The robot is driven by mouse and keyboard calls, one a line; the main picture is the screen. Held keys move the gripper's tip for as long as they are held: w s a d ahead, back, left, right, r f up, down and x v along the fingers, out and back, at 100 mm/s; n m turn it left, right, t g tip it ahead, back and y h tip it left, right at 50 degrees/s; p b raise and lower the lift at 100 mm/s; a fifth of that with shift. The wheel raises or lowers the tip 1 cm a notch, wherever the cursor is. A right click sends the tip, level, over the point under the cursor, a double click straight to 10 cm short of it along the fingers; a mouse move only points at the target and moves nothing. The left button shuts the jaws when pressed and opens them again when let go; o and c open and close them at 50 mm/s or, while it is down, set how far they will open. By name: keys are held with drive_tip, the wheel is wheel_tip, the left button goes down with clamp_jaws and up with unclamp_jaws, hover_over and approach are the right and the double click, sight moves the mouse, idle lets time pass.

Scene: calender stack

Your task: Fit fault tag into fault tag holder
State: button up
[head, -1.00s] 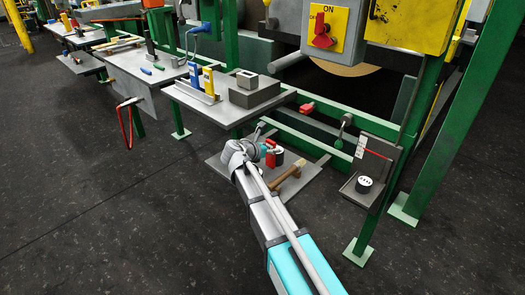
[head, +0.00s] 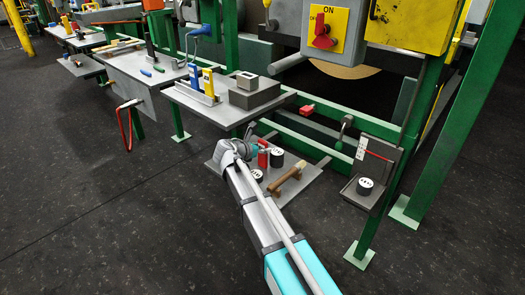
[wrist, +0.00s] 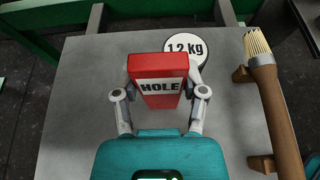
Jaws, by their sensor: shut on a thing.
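In the head view the red tag (head: 263,154) shows beside my gripper (head: 240,150), over the low grey shelf. A grey holder (head: 192,95) with a blue tag (head: 195,76) and a yellow tag (head: 208,82) standing in it sits on the higher grey table, up and left of my gripper. I take it as the fault tag holder. Its free slots are too small to make out.
The low shelf (wrist: 80,110) holds a round 1,2 kg weight (wrist: 188,48) and a wooden-handled brush (wrist: 275,95) on rests. A grey block (head: 254,94) stands right of the holder. Green frame bars run behind.

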drive_tip(key=shift+f, duration=0.15)
drive_tip(key=o, duration=1)
drive_tip(key=shift+o, duration=0.2)
drive_tip(key=shift+r, duration=0.2)
drive_tip(key=p+v, duration=0.4)
drive_tip(key=v, duration=0.8)
drive_tip(key=shift+p, duration=0.35)
